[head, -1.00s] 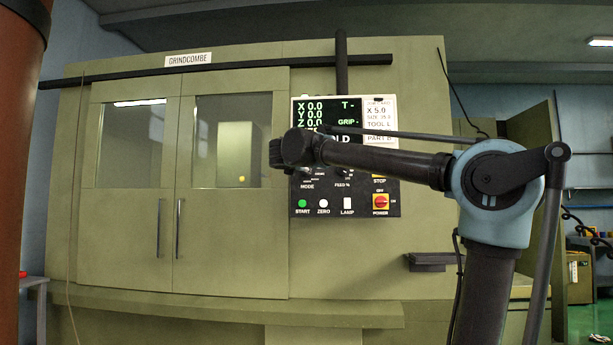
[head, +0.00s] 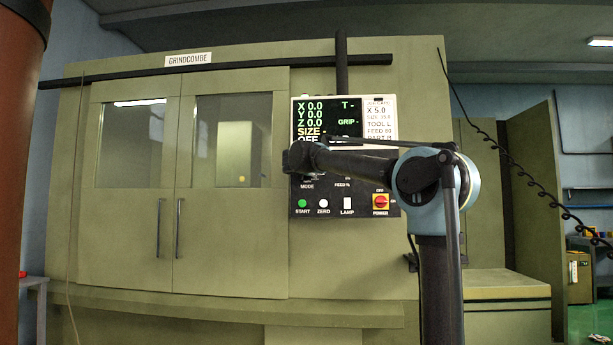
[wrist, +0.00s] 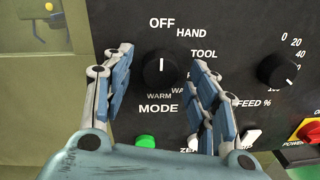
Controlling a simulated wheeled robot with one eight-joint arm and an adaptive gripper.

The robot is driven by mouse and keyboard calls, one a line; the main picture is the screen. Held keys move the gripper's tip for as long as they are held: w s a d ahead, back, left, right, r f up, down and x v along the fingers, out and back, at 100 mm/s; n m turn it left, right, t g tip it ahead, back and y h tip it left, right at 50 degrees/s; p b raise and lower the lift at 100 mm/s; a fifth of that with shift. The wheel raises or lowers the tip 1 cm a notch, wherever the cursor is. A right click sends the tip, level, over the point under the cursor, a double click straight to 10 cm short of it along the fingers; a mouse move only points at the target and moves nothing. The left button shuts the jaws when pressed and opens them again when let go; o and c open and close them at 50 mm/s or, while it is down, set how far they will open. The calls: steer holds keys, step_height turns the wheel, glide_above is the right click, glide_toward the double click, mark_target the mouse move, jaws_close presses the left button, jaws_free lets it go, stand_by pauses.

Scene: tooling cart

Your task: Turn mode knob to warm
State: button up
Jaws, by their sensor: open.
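The mode knob (wrist: 162,68) is a round black knob in the wrist view, with its white mark pointing up toward OFF. The word WARM (wrist: 159,97) is printed just below it, above the MODE label. My gripper (wrist: 160,60) is open, with one finger to the left of the knob and one to the right; I see no clear contact. In the head view my arm's dark end covers the knob on the control panel (head: 340,211).
The feed knob (wrist: 277,70) is to the right of my right finger. Below are the green start button (wrist: 146,141), a white zero button, the lamp switch and the red power switch (wrist: 310,129). The panel's display (head: 314,118) is partly covered by my arm.

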steer(key=shift+w, duration=0.1)
steer(key=shift+c, duration=0.3)
steer(key=c, duration=1)
steer(key=m+y, duration=0.1)
steer(key=m, duration=1.6)
steer(key=m+y, duration=0.1)
steer(key=m, duration=1.6)
steer(key=shift+d, duration=0.2)
steer(key=shift+m, duration=0.3)
